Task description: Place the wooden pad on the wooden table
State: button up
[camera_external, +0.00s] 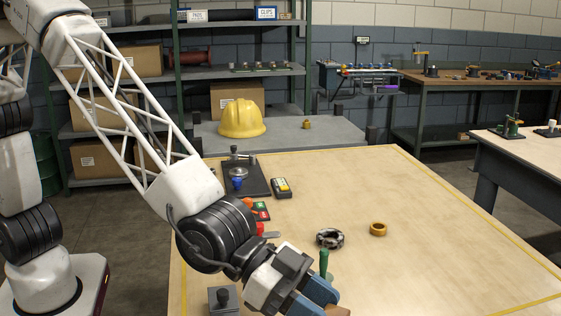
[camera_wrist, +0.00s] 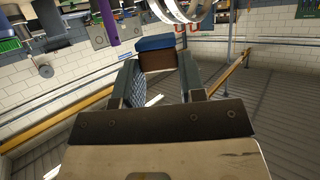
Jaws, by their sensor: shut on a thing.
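My gripper (camera_external: 318,298) is low over the front of the wooden table (camera_external: 350,190) in the external view, tilted down to the right. A small brown piece, seemingly the wooden pad (camera_external: 338,311), shows at its fingertips, cut off by the bottom edge. In the wrist view my gripper (camera_wrist: 158,75) has its two fingers reaching away from the camera. A brown block with a blue top, seemingly the same pad (camera_wrist: 156,61), sits between their far ends. The gripper is shut on it. Whether the pad touches the table is hidden.
A green-handled tool (camera_external: 324,262) stands close behind the gripper. A dark metal ring (camera_external: 330,238) and a brass ring (camera_external: 378,229) lie beyond. A grey block with a black knob (camera_external: 223,299) is at left. The table's right side is clear.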

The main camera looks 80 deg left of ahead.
jog(key=shift+a, duration=0.1)
jog(key=n+t+y, duration=0.3)
jog(key=n+y, duration=0.5)
jog(key=y, duration=0.1)
send_over(208, 280)
notch_tip(208, 280, down, 4)
jog(key=shift+f, duration=0.1)
jog(key=shift+f, duration=2.5)
jog(key=shift+f, duration=2.3)
jog(key=shift+f, duration=0.15)
